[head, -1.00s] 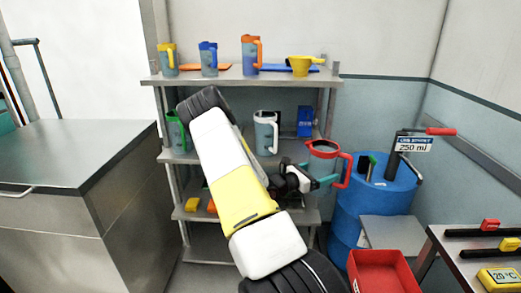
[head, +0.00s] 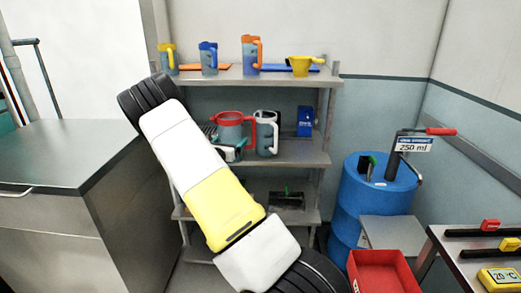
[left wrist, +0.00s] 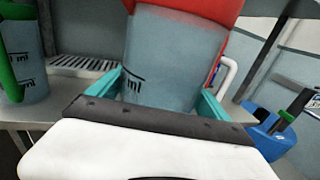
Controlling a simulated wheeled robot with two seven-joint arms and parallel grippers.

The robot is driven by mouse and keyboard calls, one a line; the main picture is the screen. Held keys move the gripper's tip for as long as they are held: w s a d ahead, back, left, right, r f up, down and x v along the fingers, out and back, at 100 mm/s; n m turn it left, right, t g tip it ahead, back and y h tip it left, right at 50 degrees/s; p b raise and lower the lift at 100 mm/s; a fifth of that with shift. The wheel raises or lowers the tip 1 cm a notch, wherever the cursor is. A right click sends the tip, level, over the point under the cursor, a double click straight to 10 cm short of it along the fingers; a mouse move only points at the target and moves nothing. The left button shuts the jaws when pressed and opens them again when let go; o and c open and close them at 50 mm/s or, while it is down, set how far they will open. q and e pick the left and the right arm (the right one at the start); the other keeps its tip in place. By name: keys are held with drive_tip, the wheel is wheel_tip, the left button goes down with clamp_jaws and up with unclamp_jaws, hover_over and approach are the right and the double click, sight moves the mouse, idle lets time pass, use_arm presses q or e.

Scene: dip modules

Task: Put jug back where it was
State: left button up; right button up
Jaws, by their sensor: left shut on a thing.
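The red-rimmed, red-handled grey jug (head: 229,130) is upright at the middle shelf, just left of the white-handled jug (head: 265,135). My left gripper (head: 229,152) is shut around its body. In the left wrist view the jug (left wrist: 172,60) sits between the teal fingers of the left gripper (left wrist: 162,100). Its base is hidden, so I cannot tell whether it touches the shelf. A green-handled jug (left wrist: 22,60) stands to its left in the wrist view; my arm hides it in the head view. My right gripper is not in view.
The shelf unit (head: 300,152) has jugs and a yellow scoop (head: 300,65) on top. A blue box (head: 305,121) stands right of the white-handled jug. A blue drum (head: 350,205), a red bin (head: 380,275) and a side table (head: 440,240) are at right; a steel cabinet (head: 75,160) is at left.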

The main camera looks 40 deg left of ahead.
use_arm(q)
drive_tip(key=shift+s+a+r+y, duration=0.2)
drive_tip(key=shift+s+a+y, duration=0.1)
drive_tip(key=shift+s+a, duration=0.15)
drive_tip(key=shift+a, duration=0.35)
drive_tip(key=shift+w+a+f, duration=0.8)
drive_tip(key=shift+w+a, duration=0.45)
drive_tip(key=shift+a, duration=1)
drive_tip(key=shift+w+a+f, duration=0.85)
drive_tip(key=shift+w+a, duration=0.45)
drive_tip(key=shift+a, duration=1)
drive_tip(key=shift+w+a+f, duration=0.8)
drive_tip(key=shift+w+a, duration=0.45)
drive_tip(key=shift+a, duration=1)
drive_tip(key=shift+n, duration=0.3)
drive_tip(key=o, duration=1.4)
drive_tip(key=shift+f, duration=0.15)
drive_tip(key=shift+c, duration=0.2)
